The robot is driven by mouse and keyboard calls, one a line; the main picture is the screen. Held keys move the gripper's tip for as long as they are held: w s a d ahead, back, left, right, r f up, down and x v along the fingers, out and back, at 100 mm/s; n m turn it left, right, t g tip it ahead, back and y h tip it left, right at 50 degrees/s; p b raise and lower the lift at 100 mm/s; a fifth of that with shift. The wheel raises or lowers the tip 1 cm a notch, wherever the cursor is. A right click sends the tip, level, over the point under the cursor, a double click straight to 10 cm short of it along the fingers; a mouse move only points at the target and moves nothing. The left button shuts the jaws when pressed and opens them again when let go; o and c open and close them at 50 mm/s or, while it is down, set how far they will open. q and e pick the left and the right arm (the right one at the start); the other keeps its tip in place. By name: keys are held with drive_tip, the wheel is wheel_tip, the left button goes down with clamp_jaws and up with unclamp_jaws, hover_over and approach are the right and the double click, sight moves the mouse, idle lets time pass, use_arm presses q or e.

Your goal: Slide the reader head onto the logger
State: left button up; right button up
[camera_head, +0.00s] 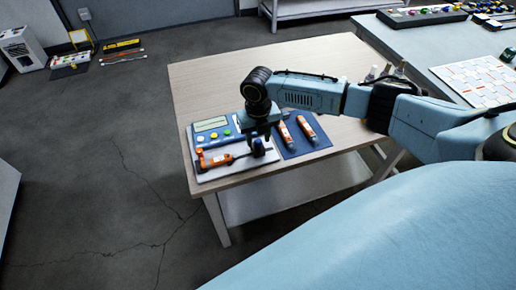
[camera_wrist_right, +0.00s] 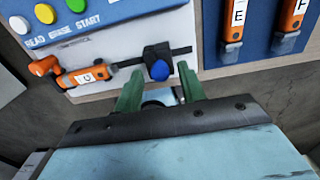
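The reader head, a dark block with a blue button, sits on a black rail in the right wrist view (camera_wrist_right: 154,54); in the head view it shows partly under my gripper (camera_head: 259,150). The logger, orange with a white label reading C, lies to its left at the other end of the rail (camera_wrist_right: 88,76), also in the head view (camera_head: 217,160). A gap of rail separates them. My right gripper (camera_wrist_right: 160,88) points down at the reader head (camera_head: 259,138). Its green fingers are apart, near the two sides of the head; contact is not clear. My left gripper is out of view.
A blue panel with a screen and coloured buttons (camera_head: 210,137) stands behind the logger on a white base. A blue mat (camera_head: 318,150) to the right holds two orange-and-white loggers. Small bottles stand farther right. The back of the wooden table (camera_head: 215,80) is clear.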

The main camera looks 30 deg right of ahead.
drive_tip(key=shift+f, duration=0.65)
drive_tip(key=shift+r, duration=0.1)
drive_tip(key=shift+a, duration=0.1)
drive_tip(key=c, duration=0.7)
